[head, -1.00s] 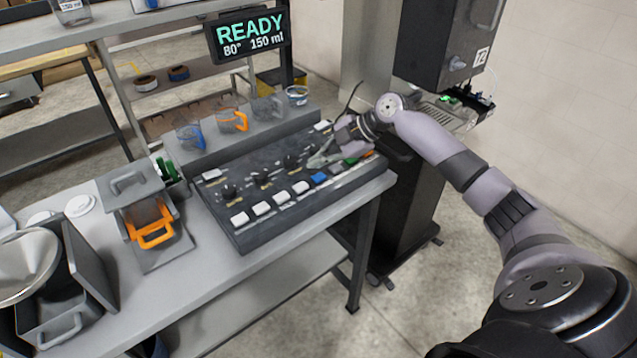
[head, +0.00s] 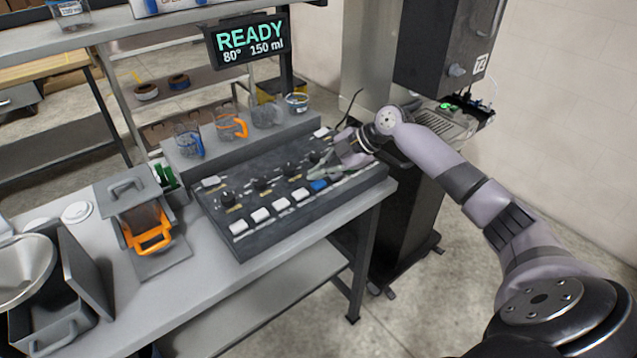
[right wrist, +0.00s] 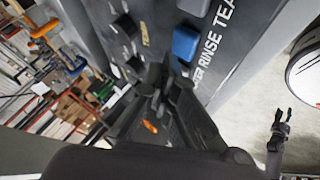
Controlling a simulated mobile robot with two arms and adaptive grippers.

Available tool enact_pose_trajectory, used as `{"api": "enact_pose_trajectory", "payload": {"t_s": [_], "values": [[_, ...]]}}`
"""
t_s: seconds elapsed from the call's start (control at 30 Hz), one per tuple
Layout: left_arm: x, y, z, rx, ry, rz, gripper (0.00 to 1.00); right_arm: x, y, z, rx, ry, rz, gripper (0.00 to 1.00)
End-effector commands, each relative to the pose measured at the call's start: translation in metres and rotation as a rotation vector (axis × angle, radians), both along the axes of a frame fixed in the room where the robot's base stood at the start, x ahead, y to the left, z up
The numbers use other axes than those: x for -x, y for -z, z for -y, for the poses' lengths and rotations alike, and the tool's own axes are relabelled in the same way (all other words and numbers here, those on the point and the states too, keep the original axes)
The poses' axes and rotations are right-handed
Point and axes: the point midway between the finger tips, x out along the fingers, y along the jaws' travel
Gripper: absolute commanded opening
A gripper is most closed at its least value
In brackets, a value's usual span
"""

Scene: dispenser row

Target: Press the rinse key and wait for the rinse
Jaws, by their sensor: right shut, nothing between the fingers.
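The control panel (head: 262,225) lies on the table with a row of keys along its front. A blue key (head: 319,185) is in that row, and it also shows in the right wrist view (right wrist: 187,42) beside the printed word RINSE. My right gripper (head: 318,171) is shut and empty, over the panel just behind the blue key. In the right wrist view its closed fingertips (right wrist: 166,75) are below the blue key in the picture; I see no contact. The display (head: 249,39) reads READY, 80°, 150 ml.
White keys (head: 261,215) run left of the blue key, with black knobs (head: 261,184) behind them. Several jugs (head: 231,124) stand on the ledge behind. A dark dispenser machine (head: 440,45) stands at the right.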

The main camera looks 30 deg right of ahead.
Motion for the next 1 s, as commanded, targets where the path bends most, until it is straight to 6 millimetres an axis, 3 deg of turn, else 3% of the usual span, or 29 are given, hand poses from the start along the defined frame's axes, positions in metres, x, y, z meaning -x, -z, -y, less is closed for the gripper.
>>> {"api": "enact_pose_trajectory", "payload": {"t_s": [1.0], "values": [[-0.0013, 0.0075, -0.0011, -0.001, -0.002, 0.002, 0.4, 0.0002, 0.0082, 0.0001, 0.0, 0.0, 0.0, 0.0]]}}
